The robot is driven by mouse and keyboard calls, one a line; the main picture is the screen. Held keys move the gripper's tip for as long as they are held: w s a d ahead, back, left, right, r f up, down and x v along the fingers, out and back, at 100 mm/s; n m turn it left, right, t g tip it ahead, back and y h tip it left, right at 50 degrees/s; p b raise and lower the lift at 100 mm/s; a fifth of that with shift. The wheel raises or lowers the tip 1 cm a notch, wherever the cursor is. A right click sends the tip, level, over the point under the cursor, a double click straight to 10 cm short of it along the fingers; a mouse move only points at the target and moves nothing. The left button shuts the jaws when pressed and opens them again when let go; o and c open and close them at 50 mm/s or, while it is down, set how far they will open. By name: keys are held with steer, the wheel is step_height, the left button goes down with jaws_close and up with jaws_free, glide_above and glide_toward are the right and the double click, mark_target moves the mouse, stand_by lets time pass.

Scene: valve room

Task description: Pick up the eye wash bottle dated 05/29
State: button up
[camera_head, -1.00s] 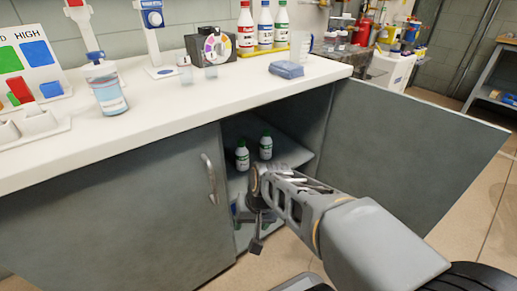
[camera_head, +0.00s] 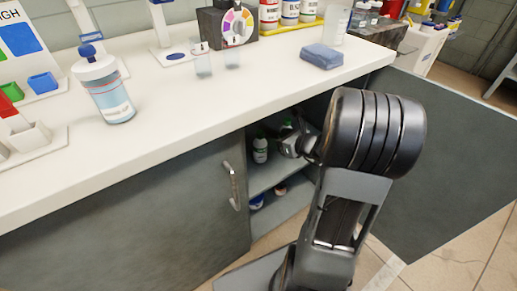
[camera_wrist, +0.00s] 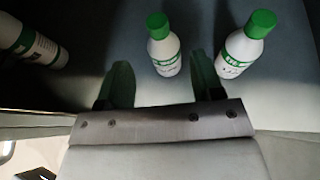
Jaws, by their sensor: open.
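Small white bottles with green caps and green labels stand inside the open cabinet. In the wrist view one bottle (camera_wrist: 165,52) is just beyond the gap between my fingertips. A second bottle (camera_wrist: 243,48) is to its right, and a third (camera_wrist: 36,42) lies toward the upper left edge. The dates are too small and blurred to read. My gripper (camera_wrist: 163,78) is open and empty, its two dark green fingers apart. In the head view one bottle (camera_head: 260,150) shows on the upper shelf, left of my gripper; my arm hides much of the rest.
The cabinet door (camera_head: 455,165) stands open at the right, and the closed door (camera_head: 150,215) has a handle (camera_head: 233,185). The white counter (camera_head: 190,105) overhangs the opening. More items (camera_head: 257,202) sit on the lower shelf. A blue cloth (camera_head: 321,56) lies above.

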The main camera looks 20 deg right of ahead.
mark_target(263, 135)
steer(key=b+x, duration=0.3)
steer(key=x, duration=0.5)
steer(key=shift+w+a+f, duration=0.15)
steer(key=shift+a+f, duration=0.05)
steer(key=shift+a, duration=0.1)
steer(key=shift+w+a+f+b, duration=0.2)
steer(key=shift+w+b, duration=0.1)
steer(key=shift+w, duration=0.35)
steer(key=shift+c, duration=0.4)
jaws_close()
steer(key=shift+r, duration=0.1)
